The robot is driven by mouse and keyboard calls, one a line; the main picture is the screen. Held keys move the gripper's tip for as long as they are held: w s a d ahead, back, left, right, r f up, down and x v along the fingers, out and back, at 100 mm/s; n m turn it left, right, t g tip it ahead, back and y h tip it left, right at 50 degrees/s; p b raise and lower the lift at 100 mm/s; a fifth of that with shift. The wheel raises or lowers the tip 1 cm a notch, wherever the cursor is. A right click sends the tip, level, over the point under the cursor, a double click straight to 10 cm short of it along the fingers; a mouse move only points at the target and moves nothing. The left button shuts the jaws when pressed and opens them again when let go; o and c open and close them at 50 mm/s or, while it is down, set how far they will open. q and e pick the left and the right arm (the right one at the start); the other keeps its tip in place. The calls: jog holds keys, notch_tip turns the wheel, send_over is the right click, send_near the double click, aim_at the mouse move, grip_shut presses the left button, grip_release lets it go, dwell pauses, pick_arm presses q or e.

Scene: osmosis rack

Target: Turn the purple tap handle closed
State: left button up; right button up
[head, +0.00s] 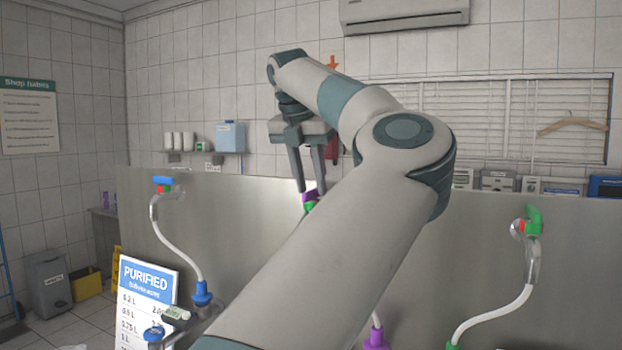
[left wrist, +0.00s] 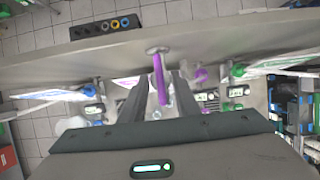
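In the left wrist view the purple handle (left wrist: 160,80) is a long bar that projects from a round mount on the panel. My left gripper (head: 308,188) points down at the handle. In the left wrist view its two fingers (left wrist: 160,82) stand apart, one on each side of the bar, with gaps visible. The tap's body and most of its hose are hidden behind my arm. My right gripper is not in view.
A blue-handled tap (head: 164,182) is on the left of the steel panel (head: 245,215), and a green-handled tap (head: 533,218) on the right. A purple hose end (head: 376,338) shows below my arm. A price sign (head: 146,300) stands at lower left.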

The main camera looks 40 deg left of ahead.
pick_arm(q)
jog(key=shift+w+f, duration=0.1)
jog(key=shift+f, duration=0.25)
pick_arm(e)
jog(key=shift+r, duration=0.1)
pick_arm(q)
grip_shut()
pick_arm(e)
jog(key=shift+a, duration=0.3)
